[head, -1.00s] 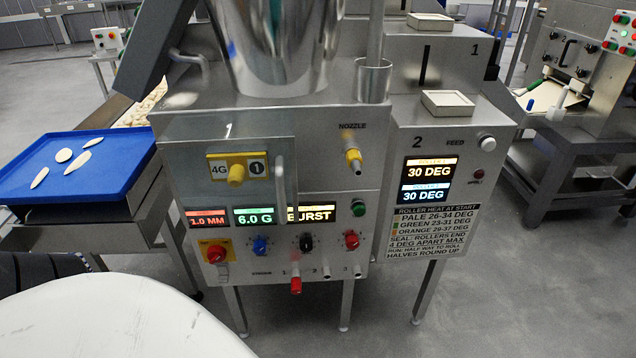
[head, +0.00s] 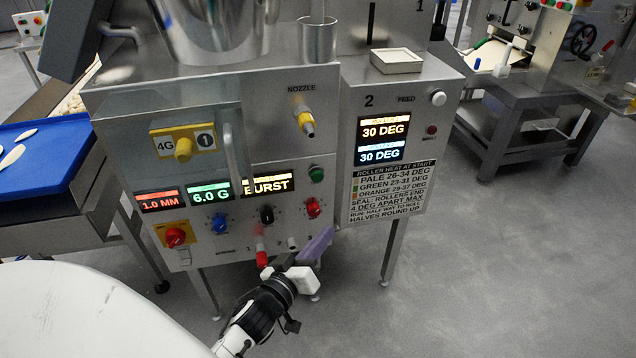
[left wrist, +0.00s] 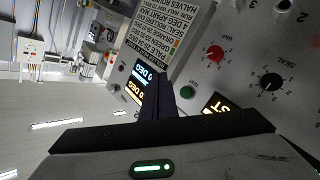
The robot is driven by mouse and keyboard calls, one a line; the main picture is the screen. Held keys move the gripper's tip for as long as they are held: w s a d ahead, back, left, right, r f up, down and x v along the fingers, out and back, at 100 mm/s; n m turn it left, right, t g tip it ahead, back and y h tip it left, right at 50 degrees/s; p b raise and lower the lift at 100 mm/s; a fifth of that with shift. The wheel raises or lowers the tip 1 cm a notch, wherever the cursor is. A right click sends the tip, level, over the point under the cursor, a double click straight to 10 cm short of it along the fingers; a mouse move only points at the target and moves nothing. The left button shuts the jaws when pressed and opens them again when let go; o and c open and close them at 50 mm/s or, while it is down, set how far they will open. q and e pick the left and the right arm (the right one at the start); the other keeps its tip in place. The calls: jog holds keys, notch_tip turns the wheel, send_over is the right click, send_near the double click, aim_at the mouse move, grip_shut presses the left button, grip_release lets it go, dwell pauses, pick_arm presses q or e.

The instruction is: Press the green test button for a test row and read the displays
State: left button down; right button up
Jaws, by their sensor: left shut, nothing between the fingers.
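The green test button (head: 316,174) is on the steel machine's front panel, right of the BURST display (head: 267,184). It also shows in the left wrist view (left wrist: 188,91), just right of my fingers. The other row displays read 1.0 MM (head: 160,201) in red and 6.0 G (head: 209,193) in green. Two displays on the unit marked 2 both read 30 DEG (head: 384,132) (head: 380,156). My left gripper (head: 322,240) is shut and empty, below the button and low in front of the panel, apart from the button. My right gripper is out of view.
Red (head: 313,207), black (head: 267,214) and blue (head: 219,223) knobs sit below the displays. A yellow-tipped nozzle (head: 305,122) juts out above the button. A roller heat chart (head: 388,190) is at right. A white rounded surface (head: 90,315) fills the lower left. Floor at right is clear.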

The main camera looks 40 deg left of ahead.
aim_at(318, 177)
pick_arm(q)
jog(key=w+r+n+t, duration=0.1)
jog(key=w+a+r+n, duration=0.1)
jog(key=w+r, duration=0.1)
jog(key=shift+a+t, duration=0.2)
jog(key=shift+t, duration=0.2)
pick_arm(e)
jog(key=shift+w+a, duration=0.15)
pick_arm(q)
jog(key=shift+w, duration=0.1)
jog(key=w+a+b, duration=0.2)
jog(key=w+a, duration=0.3)
jog(key=a, duration=0.1)
jog(key=shift+w+a, duration=0.3)
jog(key=shift+a, duration=0.1)
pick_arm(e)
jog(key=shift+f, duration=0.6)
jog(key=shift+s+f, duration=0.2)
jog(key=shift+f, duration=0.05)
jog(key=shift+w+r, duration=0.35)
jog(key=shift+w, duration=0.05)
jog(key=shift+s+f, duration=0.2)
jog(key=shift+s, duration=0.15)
